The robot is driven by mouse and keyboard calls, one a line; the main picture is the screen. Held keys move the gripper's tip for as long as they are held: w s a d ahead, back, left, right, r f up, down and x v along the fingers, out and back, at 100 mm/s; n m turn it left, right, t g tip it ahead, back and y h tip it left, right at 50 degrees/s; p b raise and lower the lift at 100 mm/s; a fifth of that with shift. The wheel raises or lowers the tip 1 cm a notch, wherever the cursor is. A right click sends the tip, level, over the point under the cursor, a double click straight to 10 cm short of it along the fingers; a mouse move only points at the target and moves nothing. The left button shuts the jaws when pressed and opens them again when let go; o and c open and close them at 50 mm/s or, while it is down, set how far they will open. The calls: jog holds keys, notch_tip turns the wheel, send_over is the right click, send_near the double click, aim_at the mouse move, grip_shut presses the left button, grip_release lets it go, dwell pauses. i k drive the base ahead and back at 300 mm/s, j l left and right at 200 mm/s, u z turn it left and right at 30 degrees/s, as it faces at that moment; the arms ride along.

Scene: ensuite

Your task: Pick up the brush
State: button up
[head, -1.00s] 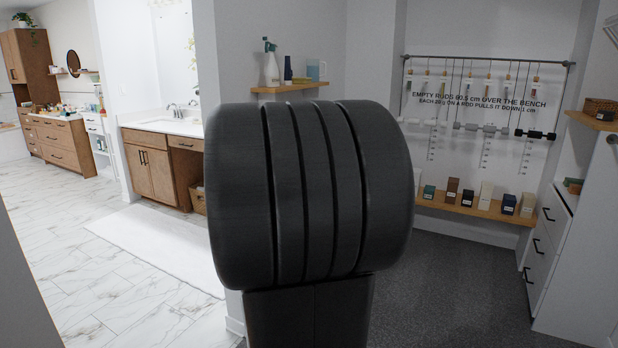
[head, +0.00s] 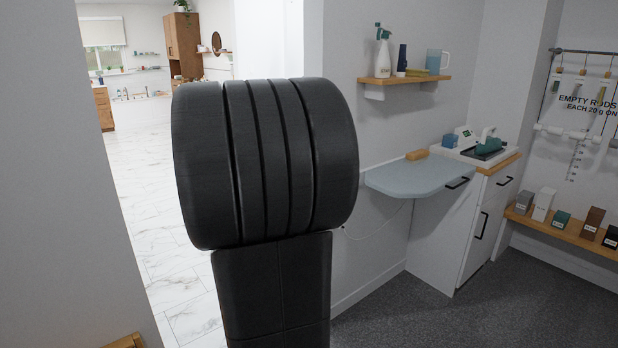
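A small tan, wooden-looking block (head: 416,154) lies at the back of a pale blue-grey rounded board (head: 420,178) against the wall, right of centre. It may be the brush, but it is too small for me to make out bristles. No other thing in view is clearly a brush. My gripper is not in view. A large dark part of my own arm fills the middle of the head view and hides what is behind it.
A wall shelf (head: 400,80) above the board holds a spray bottle (head: 382,52), a dark bottle and a jug (head: 436,61). A white cabinet (head: 462,235) stands right of the board. Dark carpet is clear in front. A white wall stands close at left.

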aim_at(415, 157)
jog(key=i+l+u, duration=0.15)
jog(key=l, duration=0.2)
jog(key=i+l+u, duration=0.1)
jog(key=l, duration=0.3)
jog(key=i+l+u, duration=0.15)
jog(key=i+l, duration=0.15)
jog(key=l, duration=0.15)
jog(key=i+l+u, duration=0.15)
jog(key=l, duration=0.25)
jog(key=i+l+u, duration=0.15)
jog(key=l, duration=0.3)
jog(key=i+l, duration=0.15)
jog(key=l, duration=0.25)
jog(key=i+l, duration=0.15)
jog(key=l, duration=0.2)
jog(key=i+l, duration=0.1)
jog(key=l, duration=0.3)
jog(key=i+l, duration=0.15)
jog(key=l, duration=0.25)
jog(key=i+l, duration=0.15)
jog(key=l, duration=0.2)
jog(key=i+l, duration=0.15)
jog(key=l, duration=0.25)
jog(key=i+l, duration=0.2)
jog(key=l, duration=0.15)
jog(key=i+l, duration=0.15)
jog(key=l, duration=0.15)
jog(key=u, duration=0.05)
